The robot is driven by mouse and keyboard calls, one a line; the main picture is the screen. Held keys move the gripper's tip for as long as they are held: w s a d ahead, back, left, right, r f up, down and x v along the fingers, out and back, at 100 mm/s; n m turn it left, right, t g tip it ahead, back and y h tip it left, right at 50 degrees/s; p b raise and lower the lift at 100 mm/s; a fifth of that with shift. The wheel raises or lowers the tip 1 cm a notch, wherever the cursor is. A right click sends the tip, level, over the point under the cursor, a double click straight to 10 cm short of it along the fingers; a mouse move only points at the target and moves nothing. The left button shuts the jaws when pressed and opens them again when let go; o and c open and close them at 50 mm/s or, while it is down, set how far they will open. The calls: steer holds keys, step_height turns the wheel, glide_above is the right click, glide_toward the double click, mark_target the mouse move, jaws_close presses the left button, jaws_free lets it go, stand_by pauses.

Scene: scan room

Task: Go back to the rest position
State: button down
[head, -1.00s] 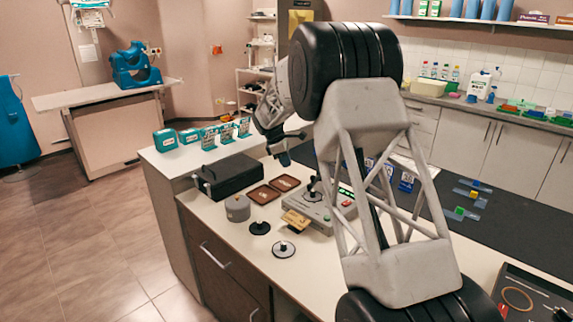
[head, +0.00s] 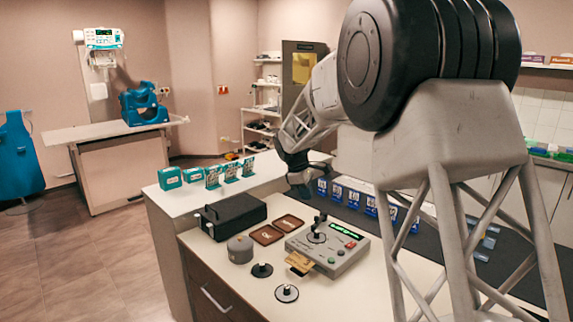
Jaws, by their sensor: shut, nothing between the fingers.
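My gripper (head: 300,184) shows at the end of my arm in the head view, small and dark, pointing down. It is shut, with nothing seen in it. In the picture it lies above and a little left of the grey control box (head: 340,262), which has a black joystick (head: 317,228) and a green-lit display. It appears clear of the box, though its exact height is hard to tell. My large arm links cover the right part of the view and hide much of the counter there.
The counter holds a black case (head: 232,216), two brown trays (head: 267,235), a grey cylinder (head: 240,249), two dark knobs (head: 287,293) and a yellowish card piece (head: 300,262). Teal boxes (head: 170,178) and blue cards (head: 353,197) stand behind. Open floor (head: 80,260) lies left.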

steer(key=s+d+r+m+y, duration=0.1)
steer(key=s+d+r+m, duration=0.15)
steer(key=s, duration=0.65)
steer(key=s+d+r+m+t, duration=0.1)
steer(key=s+d+r+m, duration=0.2)
steer(key=s, duration=0.7)
steer(key=s+d+r+m+y, duration=0.1)
steer(key=s+d+r+m, duration=0.2)
steer(key=s, duration=0.6)
steer(key=s+d+f+m, duration=0.1)
steer(key=s+f+m, duration=0.1)
steer(key=s, duration=1.2)
steer(key=s+d+f+m+t+y, duration=0.1)
steer(key=s+d+f+m, duration=0.1)
steer(key=s, duration=1.2)
steer(key=shift+d+f+m, duration=0.25)
steer(key=shift+f+m, duration=0.55)
steer(key=shift+m, duration=0.15)
steer(key=shift+w, duration=0.15)
